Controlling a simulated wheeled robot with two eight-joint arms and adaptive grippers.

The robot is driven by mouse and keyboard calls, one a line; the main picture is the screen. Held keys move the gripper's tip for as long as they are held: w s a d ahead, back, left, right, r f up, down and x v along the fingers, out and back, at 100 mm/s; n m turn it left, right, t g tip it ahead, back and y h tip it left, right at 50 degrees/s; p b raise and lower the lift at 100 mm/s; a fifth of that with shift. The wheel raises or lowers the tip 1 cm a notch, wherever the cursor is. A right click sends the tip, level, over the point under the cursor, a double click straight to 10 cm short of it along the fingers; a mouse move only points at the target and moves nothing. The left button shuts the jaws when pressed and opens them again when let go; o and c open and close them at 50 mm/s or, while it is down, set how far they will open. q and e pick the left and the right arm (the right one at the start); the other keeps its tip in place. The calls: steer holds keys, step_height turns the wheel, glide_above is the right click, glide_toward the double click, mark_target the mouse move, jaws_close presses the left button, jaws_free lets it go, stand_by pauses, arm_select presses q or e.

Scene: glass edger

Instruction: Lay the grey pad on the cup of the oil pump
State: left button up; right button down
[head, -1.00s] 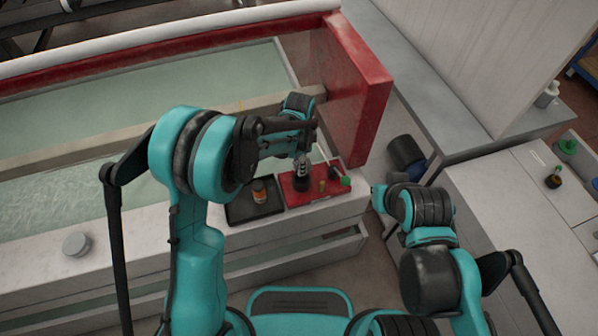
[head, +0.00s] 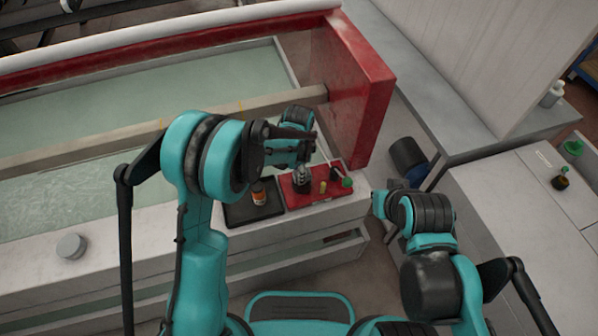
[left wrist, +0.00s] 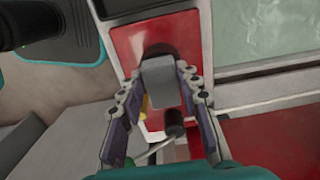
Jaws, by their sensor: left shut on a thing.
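My left gripper (head: 302,172) is over the red mat (head: 331,195), above a dark round thing (head: 303,188) that looks like the oil pump. In the left wrist view, the fingers of the gripper (left wrist: 162,98) are shut on the grey pad (left wrist: 161,82), a small flat grey block. The dark top of the pump (left wrist: 158,49) shows just beyond the pad, which hides part of it. I cannot tell whether pad and cup touch. My right arm is at the right of the head view; its fingers do not show.
A yellow piece (head: 323,187), a green-topped thing (head: 346,183) and a black-handled thing with a pale rod (head: 334,174) stand close right of the pump. A black tray (head: 240,214) with an orange-and-white bottle (head: 259,194) lies left. A red panel (head: 366,110) rises behind.

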arm_select(q)
steer(key=o, duration=0.8)
steer(key=shift+o, duration=0.2)
steer(key=shift+r+p, duration=0.45)
steer(key=s+a+r+n+t+p, duration=0.1)
steer(key=s+a+r+n+p, duration=0.15)
steer(key=r, duration=0.65)
steer(key=s+a+r+n+t+p, duration=0.1)
steer(key=a+r+p, duration=0.15)
steer(key=r, duration=0.75)
steer(key=s+a+r+n+t, duration=0.2)
steer(key=s+a+n, duration=0.3)
steer(key=s+a, duration=0.1)
steer(key=s+a+r+n+t, duration=0.2)
steer(key=s+a+n, duration=0.4)
steer(key=s, duration=0.3)
steer(key=shift+s+r+t+b, duration=0.15)
steer(key=shift+r+t+b, duration=0.2)
steer(key=shift+t, duration=0.25)
